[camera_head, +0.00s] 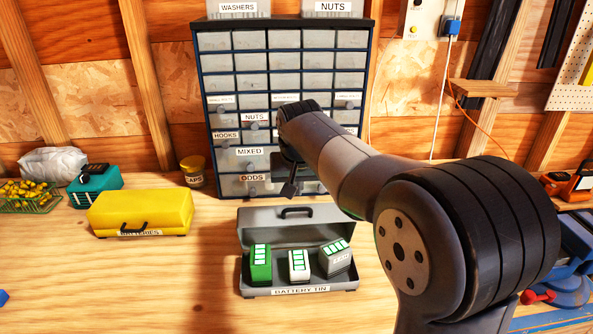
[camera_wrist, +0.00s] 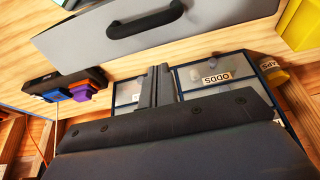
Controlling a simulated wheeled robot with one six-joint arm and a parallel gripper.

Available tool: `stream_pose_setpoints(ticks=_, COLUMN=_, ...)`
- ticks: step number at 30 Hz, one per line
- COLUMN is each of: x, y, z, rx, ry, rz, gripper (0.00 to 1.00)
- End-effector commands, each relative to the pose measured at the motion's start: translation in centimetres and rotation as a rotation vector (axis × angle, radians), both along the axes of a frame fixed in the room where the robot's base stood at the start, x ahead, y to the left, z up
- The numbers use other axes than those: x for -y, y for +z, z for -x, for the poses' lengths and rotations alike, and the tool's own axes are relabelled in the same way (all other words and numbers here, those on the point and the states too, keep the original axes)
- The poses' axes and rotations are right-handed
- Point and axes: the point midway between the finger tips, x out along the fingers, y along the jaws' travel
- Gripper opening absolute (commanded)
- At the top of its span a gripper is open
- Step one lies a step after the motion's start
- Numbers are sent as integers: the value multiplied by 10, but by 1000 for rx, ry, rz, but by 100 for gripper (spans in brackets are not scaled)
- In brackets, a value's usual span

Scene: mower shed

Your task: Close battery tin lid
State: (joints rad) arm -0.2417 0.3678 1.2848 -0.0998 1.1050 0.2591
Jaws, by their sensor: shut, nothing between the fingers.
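The grey battery tin (camera_head: 298,291) stands on the bench with its label at the front. Its lid (camera_head: 258,214) is raised at the back, with a black handle (camera_head: 297,211) on it. A green battery (camera_head: 260,264), a white one (camera_head: 299,266) and a grey one (camera_head: 336,260) sit inside. My gripper (camera_head: 289,189) is shut and empty, just above and behind the lid's upper edge. In the wrist view, the fingers (camera_wrist: 157,72) point towards the grey lid (camera_wrist: 215,24) with its handle (camera_wrist: 147,20); whether they touch it I cannot tell.
A drawer cabinet (camera_head: 249,83) stands close behind the gripper. A closed yellow batteries case (camera_head: 141,209), a teal box (camera_head: 95,184) and a caps jar (camera_head: 193,171) are on the left. The bench between the yellow case and the tin is clear.

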Motion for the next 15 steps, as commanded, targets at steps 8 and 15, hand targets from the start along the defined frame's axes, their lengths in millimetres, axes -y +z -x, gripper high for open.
stream_pose_setpoints(ticks=8, x=0, y=2, z=34, rx=1, ry=1, rz=-1, gripper=0)
stream_pose_setpoints(ticks=15, x=0, y=0, z=41, rx=2, ry=0, rz=-1, gripper=0)
